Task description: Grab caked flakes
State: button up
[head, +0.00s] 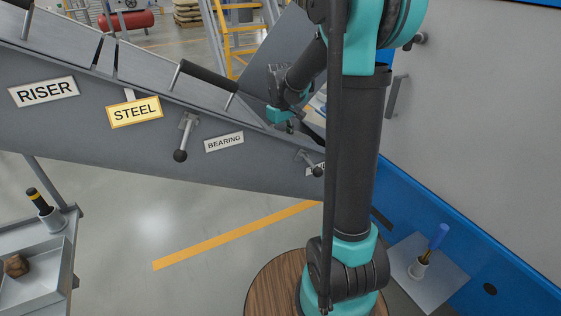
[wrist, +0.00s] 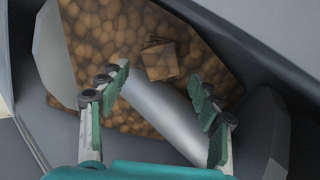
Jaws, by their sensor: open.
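In the wrist view, a blocky brown lump of caked flakes (wrist: 160,60) sits against the bed of brown flakes (wrist: 105,30), just beyond the grey auger shaft (wrist: 160,105). My gripper (wrist: 163,100) is open and empty, its fingers spread either side of the shaft. The lump lies ahead of the fingertips, between their lines and apart from them. In the head view, my wrist reaches down into the open trough (head: 255,170); the fingers and the lump are hidden there.
Grey auger flights flank my fingers at left (wrist: 52,55) and right (wrist: 268,130) in the wrist view, with trough walls close by. In the head view, a grey tray (head: 35,285) holding a brown lump (head: 16,266) stands at lower left. Lever handles (head: 181,155) line the trough.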

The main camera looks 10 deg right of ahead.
jog(key=shift+s+d+f, duration=0.1)
jog(key=shift+s+f, duration=0.05)
jog(key=shift+f, duration=2.5)
jog(key=shift+c, duration=0.3)
jog(key=c, duration=1.2)
